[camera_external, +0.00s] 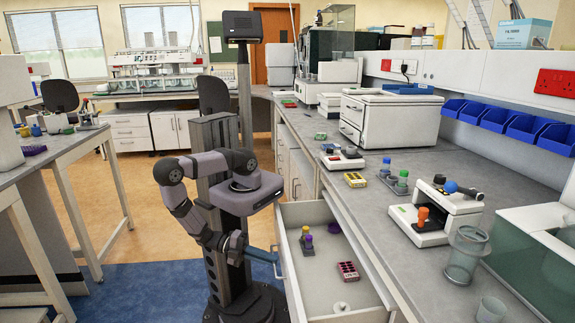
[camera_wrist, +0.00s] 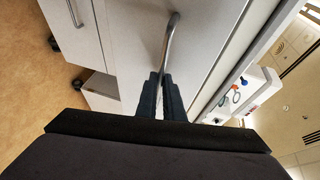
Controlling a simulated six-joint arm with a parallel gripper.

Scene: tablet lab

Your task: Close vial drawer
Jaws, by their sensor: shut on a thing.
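The vial drawer (camera_external: 325,309) stands pulled out from the bench in the external view, its inside open to view. It holds a purple-and-yellow group of vials (camera_external: 307,240), a dark red vial rack (camera_external: 347,270) and a purple item (camera_external: 334,227). My gripper (camera_external: 278,262) is at the drawer's front. In the wrist view, my gripper's two dark fingers (camera_wrist: 163,88) are shut on the metal bar handle (camera_wrist: 170,42) of a pale drawer front (camera_wrist: 140,20).
The bench top above carries a stand with an orange knob (camera_external: 423,217), a glass jar (camera_external: 465,255) and green-capped vials (camera_external: 403,175). White cabinets (camera_external: 297,172) line the bench beside the drawer. Open floor lies left of my base.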

